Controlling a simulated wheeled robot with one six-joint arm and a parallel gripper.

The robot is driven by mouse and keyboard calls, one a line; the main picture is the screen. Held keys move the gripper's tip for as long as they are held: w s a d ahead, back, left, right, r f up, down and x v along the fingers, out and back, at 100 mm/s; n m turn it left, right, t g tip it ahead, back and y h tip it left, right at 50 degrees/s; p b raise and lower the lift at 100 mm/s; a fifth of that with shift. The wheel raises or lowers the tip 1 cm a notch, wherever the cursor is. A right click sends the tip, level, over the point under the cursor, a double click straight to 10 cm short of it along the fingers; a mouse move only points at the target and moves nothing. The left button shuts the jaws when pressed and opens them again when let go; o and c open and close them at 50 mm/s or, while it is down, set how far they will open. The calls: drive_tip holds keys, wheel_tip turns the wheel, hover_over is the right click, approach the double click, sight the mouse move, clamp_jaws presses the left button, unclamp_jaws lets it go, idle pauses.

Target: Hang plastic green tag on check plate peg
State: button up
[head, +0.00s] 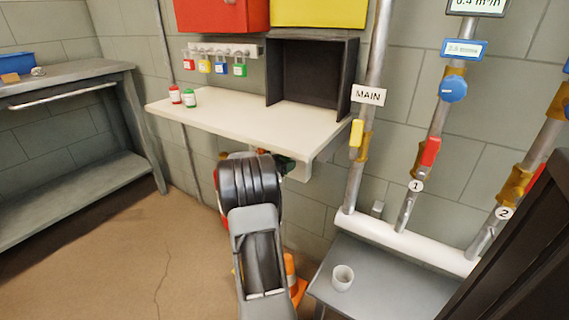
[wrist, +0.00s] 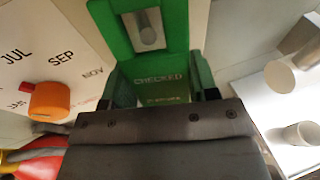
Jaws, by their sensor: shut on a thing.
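The green plastic tag (wrist: 128,72), lettered "CHECKED", is in my gripper (wrist: 158,97) in the wrist view. My gripper is shut on its lower part. The tag has a rectangular opening at its top, and a grey round peg end (wrist: 148,35) shows within that opening. I cannot tell whether the peg passes through or only lies behind it. In the head view a bit of green shows just under the shelf's front edge, beside my dark wrist, which hides most of the gripper. The check plate is not clearly visible there.
Valve pipes (head: 433,150) and a grey table (head: 385,285) with a white cup (head: 343,277) stand right. An orange cone (head: 291,270) is below.

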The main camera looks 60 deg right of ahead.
drive_tip(key=o, duration=1.1)
drive_tip(key=shift+c, duration=0.2)
drive_tip(key=shift+w+a+r, duration=0.2)
drive_tip(key=shift+a, duration=0.3)
drive_tip(key=p+v, duration=0.4)
drive_tip(key=v, duration=0.8)
drive_tip(key=shift+a, duration=0.35)
drive_tip(key=shift+f, duration=0.1)
